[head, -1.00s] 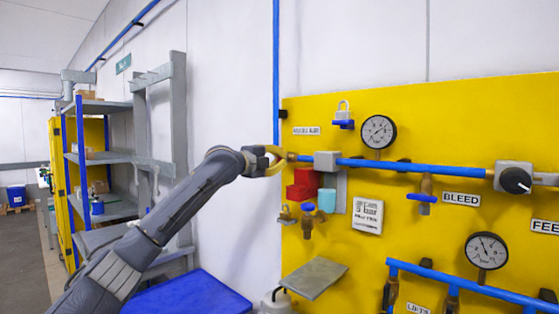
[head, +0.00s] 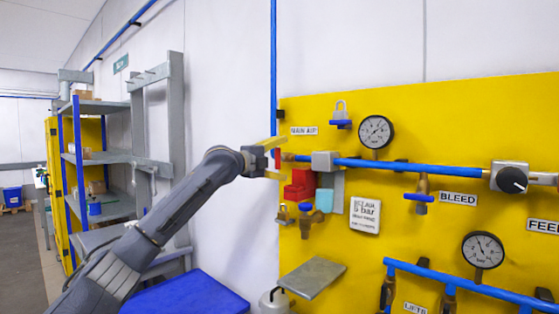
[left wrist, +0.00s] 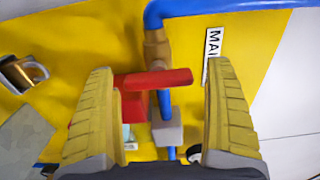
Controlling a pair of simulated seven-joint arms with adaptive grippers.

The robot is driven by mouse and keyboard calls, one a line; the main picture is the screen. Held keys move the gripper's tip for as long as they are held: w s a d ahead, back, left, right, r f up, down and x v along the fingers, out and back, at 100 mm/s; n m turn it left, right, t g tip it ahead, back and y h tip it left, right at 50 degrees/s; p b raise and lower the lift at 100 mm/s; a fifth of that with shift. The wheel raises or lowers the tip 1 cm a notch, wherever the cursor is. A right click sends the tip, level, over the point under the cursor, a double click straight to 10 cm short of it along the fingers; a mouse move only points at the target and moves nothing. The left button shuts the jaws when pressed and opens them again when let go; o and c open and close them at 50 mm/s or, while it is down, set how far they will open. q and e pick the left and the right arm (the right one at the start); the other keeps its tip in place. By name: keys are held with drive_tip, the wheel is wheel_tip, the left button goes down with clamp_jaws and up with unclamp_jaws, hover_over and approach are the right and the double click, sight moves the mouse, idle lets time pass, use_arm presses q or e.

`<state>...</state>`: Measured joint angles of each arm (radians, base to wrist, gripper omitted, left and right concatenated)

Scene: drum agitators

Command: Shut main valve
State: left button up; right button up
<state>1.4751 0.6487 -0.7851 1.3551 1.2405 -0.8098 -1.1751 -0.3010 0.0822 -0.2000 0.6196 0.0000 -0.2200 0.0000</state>
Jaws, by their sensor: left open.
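The main air valve has a brass body (left wrist: 157,50) on a blue pipe and a red handle (left wrist: 155,79), best seen in the left wrist view. The handle lies across the pipe. In the head view only a small red part of the handle (head: 278,157) shows at the panel's left edge, below the MAIN AIR label (head: 304,131). My left gripper (head: 281,160) is open, its yellow fingers apart around the valve. In the left wrist view, the fingers (left wrist: 161,68) stand on either side of the handle, with visible gaps. My right gripper is not in view.
The yellow panel (head: 420,130) carries gauges, a bleed valve (head: 420,196) and a black knob (head: 512,180). Red boxes (head: 300,185) and a padlock (head: 283,214) sit below the main valve. A grey shelf (head: 105,158) stands left, a blue surface (head: 190,295) below my arm.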

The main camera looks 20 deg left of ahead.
use_arm(q)
drive_tip(key=v, duration=1.2)
idle(1.4)
